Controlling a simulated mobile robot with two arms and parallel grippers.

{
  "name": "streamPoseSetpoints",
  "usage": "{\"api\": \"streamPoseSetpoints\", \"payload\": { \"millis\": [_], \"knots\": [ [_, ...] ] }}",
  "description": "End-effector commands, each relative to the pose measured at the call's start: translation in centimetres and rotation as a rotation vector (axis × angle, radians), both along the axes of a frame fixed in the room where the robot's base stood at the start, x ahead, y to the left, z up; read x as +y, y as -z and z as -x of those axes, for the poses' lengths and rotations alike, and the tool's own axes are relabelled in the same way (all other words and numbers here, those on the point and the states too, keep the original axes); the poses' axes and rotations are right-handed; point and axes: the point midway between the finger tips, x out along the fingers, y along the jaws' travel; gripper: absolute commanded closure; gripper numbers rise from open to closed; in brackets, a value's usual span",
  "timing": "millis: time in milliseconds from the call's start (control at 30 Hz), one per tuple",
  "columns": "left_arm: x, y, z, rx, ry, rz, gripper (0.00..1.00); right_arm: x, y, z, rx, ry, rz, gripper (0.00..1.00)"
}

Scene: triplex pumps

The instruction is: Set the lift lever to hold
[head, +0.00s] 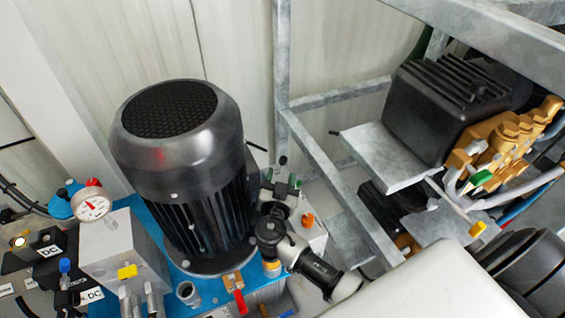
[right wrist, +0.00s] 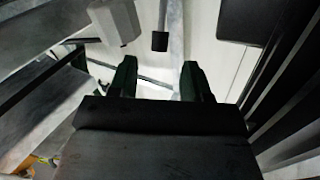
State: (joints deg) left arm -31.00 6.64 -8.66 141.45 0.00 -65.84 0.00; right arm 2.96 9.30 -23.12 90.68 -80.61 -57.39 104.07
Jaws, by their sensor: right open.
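My right gripper (head: 280,178) is beside the large black motor, its fingers pointing away from me. In the right wrist view the gripper (right wrist: 158,78) has its two dark green fingers apart, with nothing between them. A small black block (right wrist: 160,41) on a grey stem shows ahead of the fingertips, apart from them; it may be the lift lever's grip. In the head view a small dark knob (head: 283,160) shows just beyond the fingers, and a thin black rod (head: 257,146) lies to its left. I cannot tell which is the lift lever, or its setting. My left gripper is out of view.
The black motor (head: 184,160) stands on a blue base (head: 150,222) close left of my right gripper. A grey metal frame (head: 335,185) with a pump (head: 445,105) is on the right. A gauge (head: 91,205) and valve block (head: 124,250) are at left.

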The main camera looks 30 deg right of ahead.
Motion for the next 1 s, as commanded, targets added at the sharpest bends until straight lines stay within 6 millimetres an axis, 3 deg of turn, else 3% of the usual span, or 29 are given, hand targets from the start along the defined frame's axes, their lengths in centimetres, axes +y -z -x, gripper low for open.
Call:
{"api": "streamPoseSetpoints", "payload": {
  "millis": [400, 767, 800, 1000],
  "knots": [
    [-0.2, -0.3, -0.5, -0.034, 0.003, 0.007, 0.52, -3.5, -0.1, -5.0, 0.002, 0.002, 0.001, 0.52],
    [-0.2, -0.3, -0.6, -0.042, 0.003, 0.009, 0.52, -3.9, 0.0, -5.6, 0.003, 0.001, 0.0, 0.52],
    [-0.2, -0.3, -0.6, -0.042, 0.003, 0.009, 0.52, -3.9, 0.0, -5.6, 0.003, 0.001, 0.0, 0.53],
    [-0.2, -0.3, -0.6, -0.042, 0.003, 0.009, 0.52, -3.9, 0.0, -5.6, 0.004, 0.0, 0.0, 0.84]
  ]
}}
